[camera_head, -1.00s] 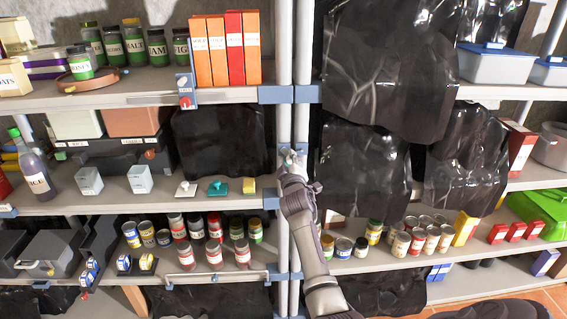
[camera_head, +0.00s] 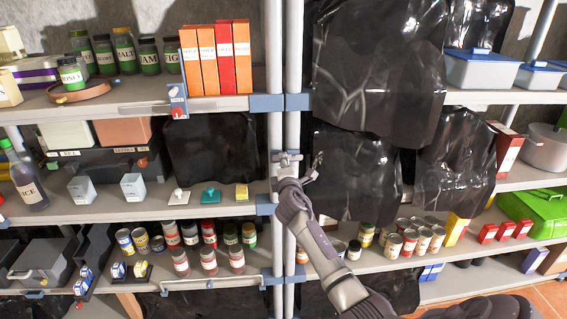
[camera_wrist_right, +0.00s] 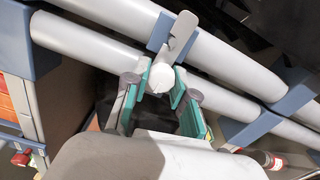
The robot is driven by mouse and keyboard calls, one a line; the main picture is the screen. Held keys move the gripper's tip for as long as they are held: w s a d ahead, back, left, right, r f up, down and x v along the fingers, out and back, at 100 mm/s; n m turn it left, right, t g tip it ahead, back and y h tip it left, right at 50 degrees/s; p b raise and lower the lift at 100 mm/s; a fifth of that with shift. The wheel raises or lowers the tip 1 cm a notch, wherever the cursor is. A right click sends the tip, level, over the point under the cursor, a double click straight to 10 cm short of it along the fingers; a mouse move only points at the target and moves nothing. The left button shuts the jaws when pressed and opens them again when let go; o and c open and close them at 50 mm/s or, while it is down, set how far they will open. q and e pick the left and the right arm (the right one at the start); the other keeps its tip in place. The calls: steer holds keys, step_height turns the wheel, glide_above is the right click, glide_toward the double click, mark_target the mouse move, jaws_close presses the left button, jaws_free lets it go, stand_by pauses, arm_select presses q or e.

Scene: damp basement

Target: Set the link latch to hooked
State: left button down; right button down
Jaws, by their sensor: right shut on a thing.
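The link latch is a small grey metal lever (camera_head: 287,156) with a pale round knob, mounted across two upright shelf posts. In the right wrist view the lever (camera_wrist_right: 181,36) slants up over a blue bracket (camera_wrist_right: 159,32) on one post, and the knob (camera_wrist_right: 161,77) faces me. My right gripper (camera_head: 288,176) is at the latch. In the right wrist view its green-padded fingers (camera_wrist_right: 157,92) are closed around the knob. Whether the lever engages the second post is too small to tell. My left gripper is not in view.
Black plastic sheets (camera_head: 378,65) hang just right of the posts. A clear bottle (camera_head: 27,180) stands at the left.

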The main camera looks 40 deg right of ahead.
steer(key=shift+d+r+n, duration=0.2)
steer(key=shift+r+n, duration=0.15)
steer(key=shift+n, duration=0.05)
steer(key=c, duration=1.3)
jaws_free()
steer(key=o, duration=0.4)
steer(key=shift+w+f, duration=0.1)
steer(key=shift+f, duration=0.1)
steer(key=shift+s+a, duration=0.2)
steer(key=shift+s, duration=0.05)
steer(key=v, duration=1.1)
steer(key=shift+s+a, duration=0.1)
steer(key=shift+s, duration=0.1)
steer(key=shift+f, duration=0.15)
